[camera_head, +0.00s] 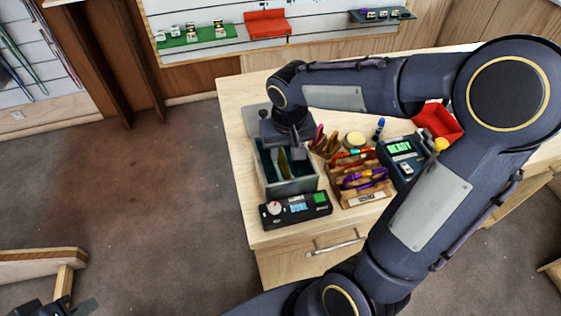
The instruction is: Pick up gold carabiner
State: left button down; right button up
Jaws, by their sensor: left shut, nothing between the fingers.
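My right gripper (286,150) points down over the open grey bin (291,188) on the wooden counter. Its fingers are dark and small, and I cannot tell whether they are open or shut. A narrow yellow-gold piece (283,163) shows just below the fingers, inside the bin. It may be the gold carabiner, but its shape is too small to be sure, and I cannot tell whether the fingers touch it. My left gripper (82,305) is partly in view at the bottom left corner, far from the counter. It is shut and empty.
A wooden rack (358,180) with several coloured pieces stands right of the bin. A dark device (402,162) reading READY and a red tray (438,122) are farther right. A black box (296,209) with a green button sits in front. My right arm covers much of the counter's right side.

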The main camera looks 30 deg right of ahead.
aim_at(284, 158)
jog(key=f, duration=0.4)
jog(key=shift+w, duration=0.4)
grip_shut()
